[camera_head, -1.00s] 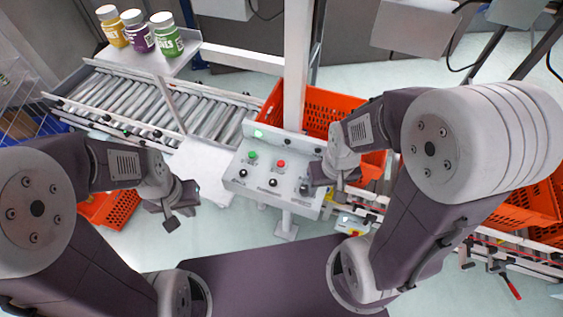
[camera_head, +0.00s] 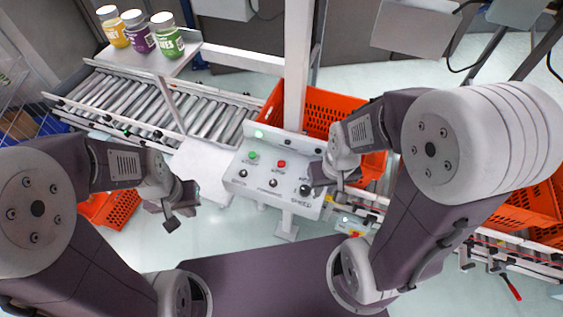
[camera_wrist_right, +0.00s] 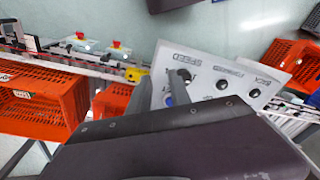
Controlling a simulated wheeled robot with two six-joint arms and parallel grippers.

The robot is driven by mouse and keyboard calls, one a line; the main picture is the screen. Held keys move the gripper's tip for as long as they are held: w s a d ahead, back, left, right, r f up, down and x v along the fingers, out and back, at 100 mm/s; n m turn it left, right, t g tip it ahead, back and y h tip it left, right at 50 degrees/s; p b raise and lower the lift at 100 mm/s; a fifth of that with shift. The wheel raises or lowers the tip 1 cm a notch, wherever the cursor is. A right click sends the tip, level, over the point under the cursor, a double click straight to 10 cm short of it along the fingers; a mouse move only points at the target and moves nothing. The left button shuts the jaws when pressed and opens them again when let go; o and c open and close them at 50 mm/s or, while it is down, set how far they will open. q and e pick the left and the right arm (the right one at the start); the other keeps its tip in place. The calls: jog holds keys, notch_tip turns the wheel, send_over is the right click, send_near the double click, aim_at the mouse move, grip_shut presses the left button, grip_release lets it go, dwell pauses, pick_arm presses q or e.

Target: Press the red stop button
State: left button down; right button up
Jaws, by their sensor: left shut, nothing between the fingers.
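The red button (camera_head: 281,164) stands in the upper row of the sloped white control panel (camera_head: 236,182), to the right of a green button (camera_head: 253,155). Nothing touches the red button. My right gripper (camera_head: 320,186) is at the panel's right edge, beside the rightmost black knob (camera_head: 305,189). In the right wrist view its two fingers (camera_wrist_right: 160,92) are apart, with a blue spot on the panel showing between them; the red button is hidden there. My left gripper (camera_head: 182,214) is shut and empty, left of the panel and apart from it.
A roller conveyor (camera_head: 120,100) and a shelf with several jars (camera_head: 170,42) lie at the left back. Orange totes (camera_head: 345,100) stand behind and right of the panel. A white post (camera_head: 297,70) rises behind it. Other red-topped buttons (camera_wrist_right: 116,43) sit along the conveyor.

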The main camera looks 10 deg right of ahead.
grip_shut()
dwell(1.4)
